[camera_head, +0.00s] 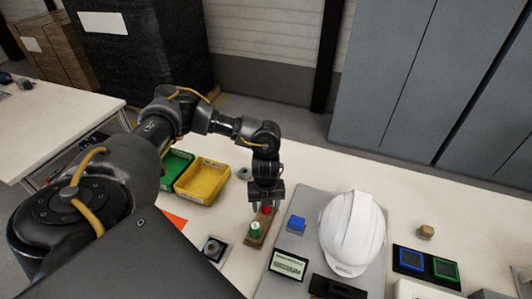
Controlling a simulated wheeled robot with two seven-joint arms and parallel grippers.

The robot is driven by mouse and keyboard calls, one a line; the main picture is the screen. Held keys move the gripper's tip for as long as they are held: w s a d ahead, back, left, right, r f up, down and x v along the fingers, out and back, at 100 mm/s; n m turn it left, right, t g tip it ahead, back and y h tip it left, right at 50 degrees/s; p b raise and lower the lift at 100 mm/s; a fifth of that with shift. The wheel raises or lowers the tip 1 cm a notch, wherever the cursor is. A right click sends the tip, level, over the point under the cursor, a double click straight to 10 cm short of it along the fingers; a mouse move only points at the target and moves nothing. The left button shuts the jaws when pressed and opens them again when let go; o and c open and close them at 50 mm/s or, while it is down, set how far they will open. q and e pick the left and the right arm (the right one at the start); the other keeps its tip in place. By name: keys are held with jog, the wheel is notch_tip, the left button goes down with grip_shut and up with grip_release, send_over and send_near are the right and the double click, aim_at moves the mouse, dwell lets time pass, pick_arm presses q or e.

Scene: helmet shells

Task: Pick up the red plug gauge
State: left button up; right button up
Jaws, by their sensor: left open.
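The red plug gauge (266,209) is a small red piece standing at the far end of a narrow wooden holder (251,242). A green gauge (256,228) stands nearer on the same holder. My left gripper (266,204) points down over the red gauge with its fingers open. The fingers are on either side of the red gauge's top, and the gripper hides part of it. I cannot tell whether they touch it. My right gripper is not in view.
A grey mat (309,211) right of the holder bears a white helmet shell (352,232), a blue block (296,223) and a small display (288,265). Yellow (203,181) and green (175,168) bins stand left. A square dark part (213,248) lies near the holder.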

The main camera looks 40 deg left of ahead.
pick_arm(q)
jog(key=c, duration=0.9)
